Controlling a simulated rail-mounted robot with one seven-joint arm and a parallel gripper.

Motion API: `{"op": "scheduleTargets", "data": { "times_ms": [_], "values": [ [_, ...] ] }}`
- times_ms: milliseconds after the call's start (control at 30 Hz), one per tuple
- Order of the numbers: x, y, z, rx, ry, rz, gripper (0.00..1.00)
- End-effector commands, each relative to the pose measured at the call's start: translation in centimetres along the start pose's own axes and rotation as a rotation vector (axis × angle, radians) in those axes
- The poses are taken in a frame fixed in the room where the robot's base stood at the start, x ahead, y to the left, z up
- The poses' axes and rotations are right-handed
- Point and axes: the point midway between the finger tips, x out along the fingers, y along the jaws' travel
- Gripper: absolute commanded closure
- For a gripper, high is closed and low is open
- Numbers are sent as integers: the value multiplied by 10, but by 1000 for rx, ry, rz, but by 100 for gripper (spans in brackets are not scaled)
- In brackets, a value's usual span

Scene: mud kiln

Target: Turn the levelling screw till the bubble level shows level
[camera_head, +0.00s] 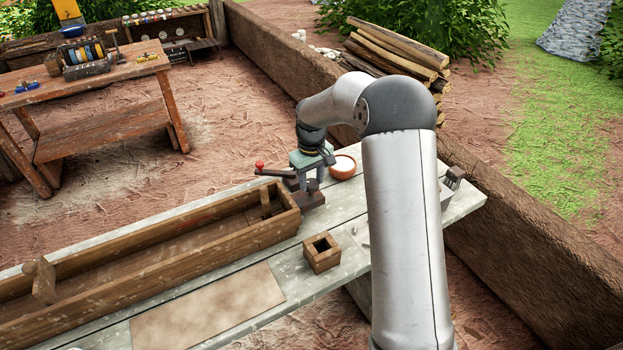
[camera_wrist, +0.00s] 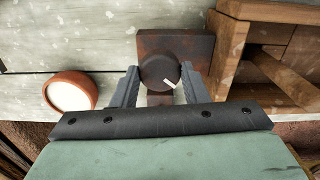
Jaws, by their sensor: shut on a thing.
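A dark round knob (camera_wrist: 159,72) with a white pointer mark sits on a rusty brown block (camera_wrist: 196,47); it looks like the levelling screw. The mark points to the lower right in the wrist view. My gripper (camera_wrist: 159,84) has one finger on each side of the knob and is shut on it. In the head view my gripper (camera_head: 312,184) reaches down over the brown block (camera_head: 309,200) at the trough's far end, and the knob is mostly hidden there. I cannot make out a bubble level in either view.
A long wooden trough (camera_head: 160,256) lies beside the block on the grey table (camera_head: 352,237). A red-handled lever (camera_head: 261,166) sticks out left of my gripper. A clay bowl of white stuff (camera_head: 343,167) stands close behind. A small square wooden box (camera_head: 321,253) stands in front.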

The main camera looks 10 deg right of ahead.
Motion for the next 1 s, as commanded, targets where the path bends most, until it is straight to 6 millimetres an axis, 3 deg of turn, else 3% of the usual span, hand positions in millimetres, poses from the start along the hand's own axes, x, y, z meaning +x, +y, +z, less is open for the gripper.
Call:
{"op": "scheduleTargets", "data": {
  "times_ms": [67,100,167,567,767,1000],
  "values": [
    [-2,0,-1,1,3,1,82],
    [-2,0,-1,1,3,1,51],
    [-2,0,-1,1,3,1,38],
    [-9,0,-1,1,4,2,38],
    [-46,0,-1,1,7,3,38],
    [-106,0,-1,2,7,2,38]
  ]
}}
